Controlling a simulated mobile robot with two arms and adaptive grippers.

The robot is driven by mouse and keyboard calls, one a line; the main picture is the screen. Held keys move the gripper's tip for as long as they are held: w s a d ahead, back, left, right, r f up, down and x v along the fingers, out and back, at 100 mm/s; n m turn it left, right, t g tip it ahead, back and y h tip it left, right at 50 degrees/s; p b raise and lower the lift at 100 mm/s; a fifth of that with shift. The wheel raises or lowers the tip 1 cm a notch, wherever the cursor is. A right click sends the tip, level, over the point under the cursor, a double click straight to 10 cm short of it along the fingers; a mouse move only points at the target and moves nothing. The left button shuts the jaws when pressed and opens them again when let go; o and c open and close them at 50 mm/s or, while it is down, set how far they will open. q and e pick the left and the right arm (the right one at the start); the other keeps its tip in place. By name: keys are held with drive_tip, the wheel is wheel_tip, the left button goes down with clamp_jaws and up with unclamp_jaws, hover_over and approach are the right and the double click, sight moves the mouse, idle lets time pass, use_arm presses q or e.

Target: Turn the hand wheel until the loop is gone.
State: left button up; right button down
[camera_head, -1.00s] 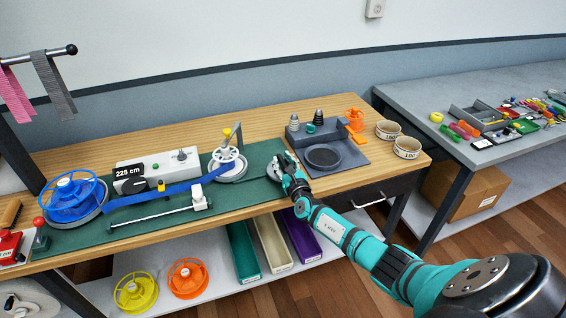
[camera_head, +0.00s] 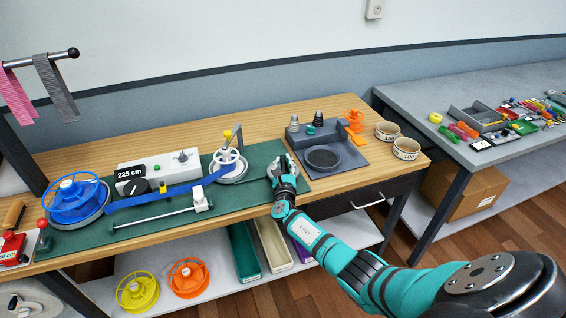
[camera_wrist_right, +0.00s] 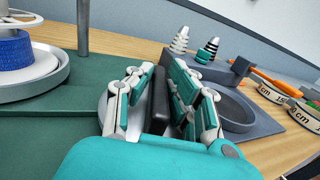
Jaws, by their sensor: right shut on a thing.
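My right gripper (camera_head: 281,172) is at the right end of the green mat. In the right wrist view its fingers (camera_wrist_right: 160,98) are shut on a dark upright grip. A pale round part (camera_wrist_right: 104,112) shows behind the fingers; it looks like the hand wheel, mostly hidden. A blue strap (camera_head: 180,190) runs from the blue reel (camera_head: 77,200) to the white spoked spool (camera_head: 229,165), which has blue strap wound on it. The strap looks nearly straight; I cannot make out a slack loop. My left gripper is not in view.
A white box (camera_head: 158,168) reads 225 cm. A white slider (camera_head: 200,199) sits on a rod in front of the strap. A grey tray (camera_head: 325,150) with a round recess stands right of my gripper, and two ring gauges (camera_head: 406,149) stand beyond it.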

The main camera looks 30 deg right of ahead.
drive_tip(key=m+g+h, duration=0.1)
drive_tip(key=m+g+h+b, duration=0.1)
drive_tip(key=m+h+b, duration=0.1)
drive_tip(key=shift+f+g+h, duration=0.25)
drive_tip(key=shift+g+h, duration=0.15)
drive_tip(key=shift+r+m+g+h+b, duration=0.2)
drive_tip(key=shift+m+g+h+b, duration=0.5)
drive_tip(key=shift+g+b, duration=0.25)
drive_tip(key=c, duration=1.3)
unclamp_jaws()
drive_tip(key=v, duration=1.2)
